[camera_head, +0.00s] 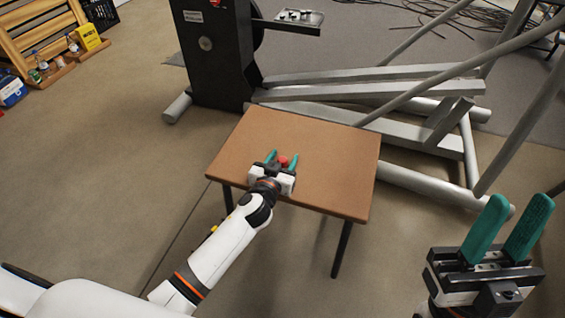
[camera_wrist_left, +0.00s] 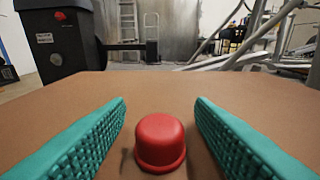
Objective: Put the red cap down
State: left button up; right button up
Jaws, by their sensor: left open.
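The red cap (camera_wrist_left: 160,142) stands upright on the brown table, dome side up, in the left wrist view. It also shows small in the head view (camera_head: 283,160). My left gripper (camera_head: 282,158) is open, low over the table top, with its two green fingers on either side of the cap. In the left wrist view a gap shows between the cap and each finger (camera_wrist_left: 160,125). My right gripper (camera_head: 512,222) is open and empty at the lower right of the head view, away from the table.
The small brown table (camera_head: 335,150) has a clear top around the cap. A black and grey elliptical machine (camera_head: 215,50) stands right behind it, with long grey bars to the right. A wooden shelf (camera_head: 40,35) with bottles and boxes is at the far left.

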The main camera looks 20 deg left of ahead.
pick_arm(q)
jog(key=c, duration=1)
jog(key=shift+c, duration=0.2)
jog(key=shift+r, duration=0.15)
